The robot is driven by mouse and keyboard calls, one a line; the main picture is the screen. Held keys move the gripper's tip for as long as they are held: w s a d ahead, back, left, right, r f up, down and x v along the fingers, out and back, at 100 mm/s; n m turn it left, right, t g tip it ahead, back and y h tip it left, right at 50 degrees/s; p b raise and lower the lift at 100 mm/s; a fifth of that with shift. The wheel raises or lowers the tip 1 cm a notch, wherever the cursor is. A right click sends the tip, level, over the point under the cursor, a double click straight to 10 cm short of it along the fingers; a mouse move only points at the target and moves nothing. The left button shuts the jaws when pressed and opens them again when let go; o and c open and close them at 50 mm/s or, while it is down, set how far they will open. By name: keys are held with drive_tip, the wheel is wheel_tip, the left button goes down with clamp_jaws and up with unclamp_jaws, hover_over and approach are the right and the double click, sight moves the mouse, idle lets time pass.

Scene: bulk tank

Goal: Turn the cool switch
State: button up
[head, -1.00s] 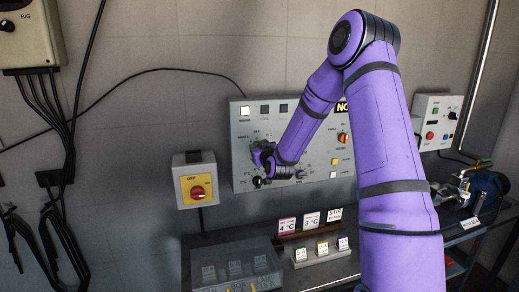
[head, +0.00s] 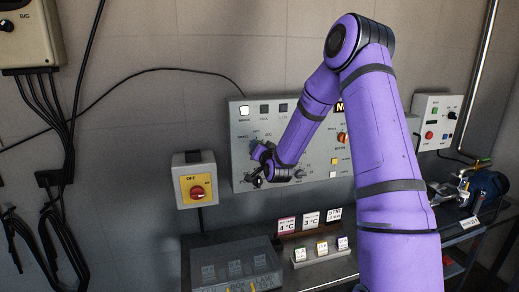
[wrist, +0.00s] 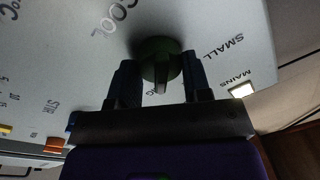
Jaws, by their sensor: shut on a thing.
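The cool switch is a dark green rotary knob (wrist: 160,62) on the light grey control panel (head: 243,182). In the wrist view it sits between the two fingers of my gripper (wrist: 162,84), with the word COOL printed near it on the panel. My gripper is shut on the knob. In the head view my gripper (head: 259,166) is at the panel's left part, and my own wrist hides most of the knob.
Below stand small signs (head: 311,221) reading 4 °C and 3 °C, and a dark transparent box (head: 235,270). A lit MAINS lamp (wrist: 241,90) is close to my right finger.

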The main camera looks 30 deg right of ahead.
drive_tip(key=shift+f+m, duration=0.1)
drive_tip(key=shift+m, duration=0.5)
drive_tip(key=o, duration=0.9)
drive_tip(key=v, duration=1)
drive_tip(key=shift+s+a, duration=0.15)
drive_tip(key=shift+s, duration=0.25)
